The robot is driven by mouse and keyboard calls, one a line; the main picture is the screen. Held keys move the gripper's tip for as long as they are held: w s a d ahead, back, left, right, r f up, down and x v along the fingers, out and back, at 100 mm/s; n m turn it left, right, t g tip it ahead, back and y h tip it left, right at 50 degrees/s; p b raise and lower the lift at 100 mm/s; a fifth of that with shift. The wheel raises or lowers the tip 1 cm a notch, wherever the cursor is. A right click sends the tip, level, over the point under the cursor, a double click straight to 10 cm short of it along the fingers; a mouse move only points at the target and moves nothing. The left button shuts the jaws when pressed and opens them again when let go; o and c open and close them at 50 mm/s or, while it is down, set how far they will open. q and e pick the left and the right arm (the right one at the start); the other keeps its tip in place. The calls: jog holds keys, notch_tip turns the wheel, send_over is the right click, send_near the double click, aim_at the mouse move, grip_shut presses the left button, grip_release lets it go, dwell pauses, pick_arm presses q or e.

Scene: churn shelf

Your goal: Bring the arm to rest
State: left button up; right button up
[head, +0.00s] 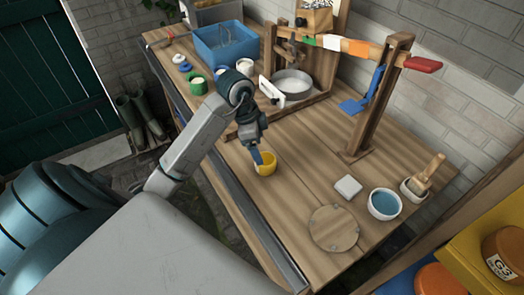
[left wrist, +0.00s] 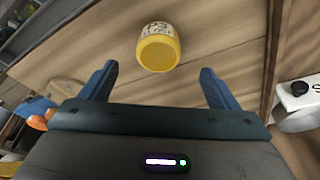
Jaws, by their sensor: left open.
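My left gripper (head: 258,155) reaches over the wooden bench (head: 300,150) from the left. In the left wrist view the two blue fingers of my left gripper (left wrist: 158,88) stand wide apart with nothing between them. A yellow cup or jar (head: 266,167) stands on the bench just beyond the fingertips. In the left wrist view the yellow jar (left wrist: 158,50) shows dark lettering on a pale label and sits clear of both fingers. My right gripper is not in view.
A blue tub (head: 226,42), green pot (head: 197,84) and metal pan (head: 292,83) stand toward the back. A wooden post (head: 380,95) carries a coloured bar. A blue-filled bowl (head: 384,204), white block (head: 348,187) and round wooden board (head: 334,229) lie at right. Bare bench surrounds the yellow jar.

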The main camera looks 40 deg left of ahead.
pick_arm(q)
jog(key=shift+p+v, duration=0.3)
jog(key=shift+v, duration=0.65)
jog(key=shift+d, duration=0.1)
